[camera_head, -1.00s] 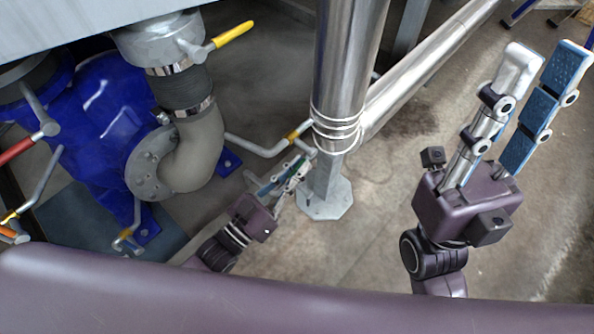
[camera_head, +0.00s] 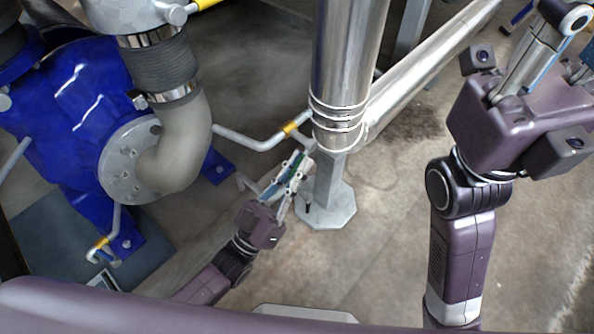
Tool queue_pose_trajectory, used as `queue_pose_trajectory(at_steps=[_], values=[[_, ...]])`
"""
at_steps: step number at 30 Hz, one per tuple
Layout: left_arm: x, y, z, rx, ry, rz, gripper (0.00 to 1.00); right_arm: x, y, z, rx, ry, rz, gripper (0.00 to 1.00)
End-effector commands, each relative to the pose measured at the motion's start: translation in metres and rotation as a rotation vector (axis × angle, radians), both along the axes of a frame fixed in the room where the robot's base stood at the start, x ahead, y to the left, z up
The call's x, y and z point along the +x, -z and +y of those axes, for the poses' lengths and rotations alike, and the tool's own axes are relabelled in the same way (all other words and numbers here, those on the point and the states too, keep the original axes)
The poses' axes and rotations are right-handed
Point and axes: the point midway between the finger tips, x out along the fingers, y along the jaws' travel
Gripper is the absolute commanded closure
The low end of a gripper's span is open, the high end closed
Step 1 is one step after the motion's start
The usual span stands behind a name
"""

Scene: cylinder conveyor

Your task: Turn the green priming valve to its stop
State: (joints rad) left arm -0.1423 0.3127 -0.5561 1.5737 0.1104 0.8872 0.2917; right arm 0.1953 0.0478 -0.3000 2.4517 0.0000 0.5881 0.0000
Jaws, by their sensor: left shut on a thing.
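My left gripper (camera_head: 287,179) is small in the picture, beside the foot of the steel column. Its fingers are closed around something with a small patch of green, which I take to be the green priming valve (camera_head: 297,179). The fingers cover most of it, so its angle cannot be read. My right gripper (camera_head: 562,45) is raised at the upper right, with its fingers apart and no object seen between them. Its fingertips are cut off by the picture edge.
The steel column (camera_head: 347,70) stands on a flanged foot (camera_head: 327,210) right by my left gripper. A thin bent pipe with a yellow band (camera_head: 290,128) runs to it. A blue pump (camera_head: 75,110) with a grey elbow (camera_head: 180,160) stands at the left. Open floor lies to the right.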

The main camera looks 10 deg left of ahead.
Motion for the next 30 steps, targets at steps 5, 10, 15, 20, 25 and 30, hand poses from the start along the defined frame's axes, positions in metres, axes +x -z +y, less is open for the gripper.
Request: queue_pose_trajectory(at_steps=[5,10,15,20,25,30], values=[[0.0,0.0022,-0.0002,-0.01,0.0,-0.011,1.0,-0.0034,-0.0017,0.0003,0.0,0.001,-0.017,0.73],[0.0001,0.0016,-0.0003,-0.011,0.0,-0.013,1.0,-0.0036,-0.0027,0.0005,-0.001,0.001,-0.018,0.73],[0.0001,0.0015,-0.0003,-0.011,0.0,-0.013,1.0,-0.0035,-0.0027,0.0005,-0.001,0.001,-0.018,0.73],[0.0001,0.0015,-0.0003,-0.011,0.0,-0.013,0.78,-0.0035,-0.0027,0.0006,-0.001,0.001,-0.018,0.73],[0.0003,0.0012,-0.0004,-0.01,0.0,-0.014,0.73,-0.0035,-0.0027,0.0006,-0.001,0.001,-0.018,0.73],[-0.0005,0.002,0.0003,-0.01,0.0,-0.014,0.73,-0.0034,-0.0022,0.0002,-0.001,0.001,-0.016,0.73]])
